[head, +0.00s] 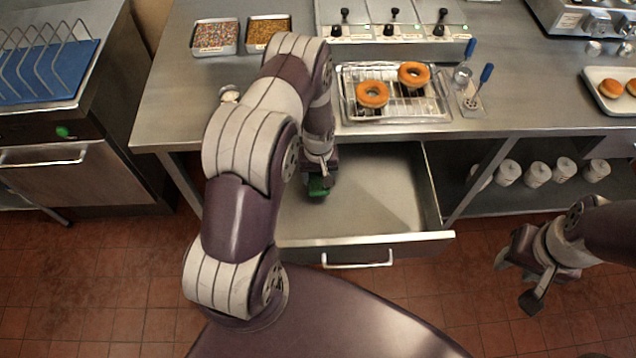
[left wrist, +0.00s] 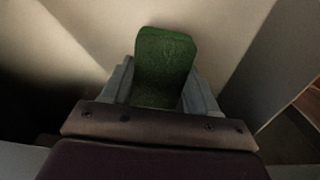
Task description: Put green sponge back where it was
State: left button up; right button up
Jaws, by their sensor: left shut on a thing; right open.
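The green sponge (head: 318,188) is in my left gripper (head: 319,182), over the left part of the open drawer (head: 375,205) below the counter. In the left wrist view the sponge (left wrist: 166,62) stands up between the two fingers of my left gripper (left wrist: 162,90), which is shut on it. A pale drawer surface lies behind it; I cannot tell whether the sponge touches it. My right gripper (head: 518,278) is open and empty at the right, above the tiled floor.
The counter edge (head: 400,131) runs above the drawer. On the counter are a rack tray (head: 430,108) with two donuts and two topping trays (head: 215,37). Several white cups (head: 537,175) stand on the shelf at right. The rest of the drawer looks empty.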

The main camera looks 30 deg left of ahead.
aim_at(319, 178)
pick_arm(q)
jog(key=shift+s+d+f, duration=0.1)
jog(key=shift+s+f, duration=0.05)
jog(key=shift+f, duration=1.75)
jog(key=shift+f, duration=0.1)
jog(key=o, duration=0.7)
jog(key=shift+f, duration=0.1)
jog(key=o, duration=0.5)
